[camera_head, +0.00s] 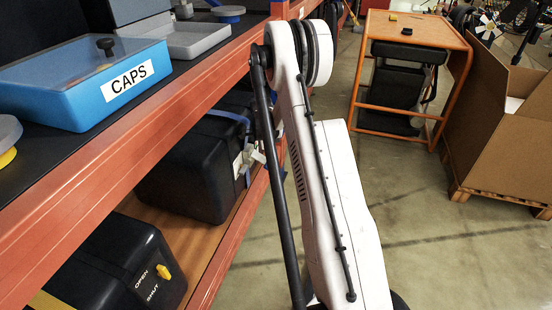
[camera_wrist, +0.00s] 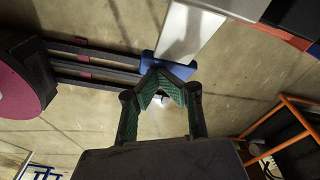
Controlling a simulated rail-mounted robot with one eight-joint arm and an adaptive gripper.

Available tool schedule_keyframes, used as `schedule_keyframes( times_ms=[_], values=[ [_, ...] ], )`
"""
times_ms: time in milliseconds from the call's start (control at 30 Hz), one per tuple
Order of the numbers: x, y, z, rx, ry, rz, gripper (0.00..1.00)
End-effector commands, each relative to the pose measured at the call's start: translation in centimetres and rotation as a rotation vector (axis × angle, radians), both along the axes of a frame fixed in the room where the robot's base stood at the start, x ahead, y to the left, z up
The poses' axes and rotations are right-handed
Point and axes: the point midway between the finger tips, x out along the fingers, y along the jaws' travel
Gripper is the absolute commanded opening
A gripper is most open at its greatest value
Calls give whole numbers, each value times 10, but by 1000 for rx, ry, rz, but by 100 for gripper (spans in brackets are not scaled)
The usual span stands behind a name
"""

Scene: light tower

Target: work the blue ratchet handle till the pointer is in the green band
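My gripper (camera_wrist: 159,78) points away from the wrist camera, with two dark fingers and green pads. Its tips converge close together, and I cannot tell whether a gap remains. Just beyond the tips lies a blue part (camera_wrist: 150,63), partly hidden by the fingers, with a pale grey bar (camera_wrist: 188,36) running up from it. I cannot tell whether this blue part is the ratchet handle or whether the fingers touch it. The gripper is outside the head view, where my arm fills the middle. I can make out no pointer or green band in either view.
An orange rack (camera_head: 110,150) on the left holds a blue CAPS box (camera_head: 85,85), a grey tray (camera_head: 190,40) and black cases (camera_head: 190,170). An orange-framed table (camera_head: 412,28) and a cardboard box (camera_head: 510,120) stand at the right. Bare floor lies between.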

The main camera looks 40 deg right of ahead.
Motion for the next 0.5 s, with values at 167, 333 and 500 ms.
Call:
schedule_keyframes(
  times_ms=[167, 333, 500],
  values=[
    [17, 12, 21, 10, -22, 12, 0],
    [12, 8, 45, 9, -17, 5, 0],
    [7, 3, 65, 6, -10, -3, 0]
  ],
)
